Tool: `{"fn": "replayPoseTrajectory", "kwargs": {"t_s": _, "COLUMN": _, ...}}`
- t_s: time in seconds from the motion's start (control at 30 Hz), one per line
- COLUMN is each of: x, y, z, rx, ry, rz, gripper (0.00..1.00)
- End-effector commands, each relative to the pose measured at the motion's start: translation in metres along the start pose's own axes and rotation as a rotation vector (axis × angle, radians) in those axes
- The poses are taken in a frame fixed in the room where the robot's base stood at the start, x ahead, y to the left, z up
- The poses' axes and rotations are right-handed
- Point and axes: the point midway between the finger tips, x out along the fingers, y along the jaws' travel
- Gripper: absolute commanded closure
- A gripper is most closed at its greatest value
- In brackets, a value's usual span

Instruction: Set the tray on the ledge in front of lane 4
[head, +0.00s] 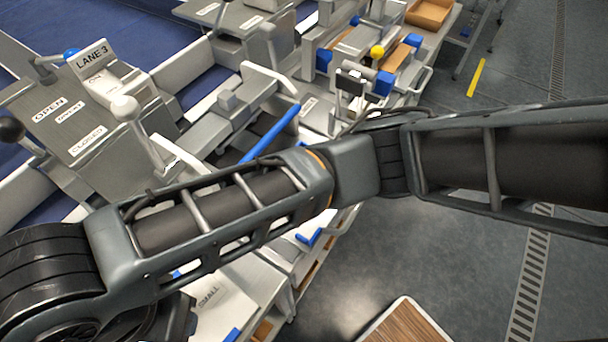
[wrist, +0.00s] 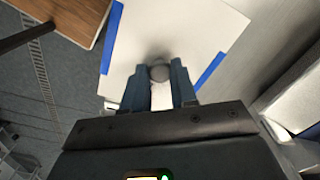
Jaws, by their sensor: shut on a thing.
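In the wrist view, my gripper (wrist: 160,76) is shut on a small grey round knob (wrist: 159,72). Below the knob is a flat white panel (wrist: 185,25) with blue strips along two sides. I cannot tell whether this panel is the tray or the ledge, or whether the knob is fixed to it. In the head view, my arm crosses the picture and my gripper is not clearly seen. A white surface marked SMALL (head: 208,298) shows at the lower left. No lane 4 sign is readable.
A LANE 3 sign (head: 92,58) stands at upper left above a grey panel (head: 60,118) marked OPEN and CLOSED. A wood-topped table (head: 405,325) is at the bottom, and its wood top also shows in the wrist view (wrist: 72,14). The grey floor (head: 425,245) between is clear.

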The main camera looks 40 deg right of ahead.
Motion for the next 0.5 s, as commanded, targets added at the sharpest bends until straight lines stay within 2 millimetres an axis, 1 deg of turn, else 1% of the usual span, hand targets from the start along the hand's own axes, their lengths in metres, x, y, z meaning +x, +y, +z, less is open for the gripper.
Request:
{"fn": "replayPoseTrajectory", "kwargs": {"t_s": 0.37, "x": 0.0074, "y": 0.0001, "z": 0.0001, "rx": -0.001, "ry": -0.001, "rz": 0.000, "gripper": 1.00}}
{"fn": "replayPoseTrajectory", "kwargs": {"t_s": 0.4, "x": 0.0075, "y": 0.0001, "z": 0.0000, "rx": -0.001, "ry": 0.000, "rz": 0.000, "gripper": 0.72}}
{"fn": "replayPoseTrajectory", "kwargs": {"t_s": 0.5, "x": 0.0069, "y": 0.0000, "z": 0.0000, "rx": -0.001, "ry": 0.000, "rz": 0.000, "gripper": 0.62}}
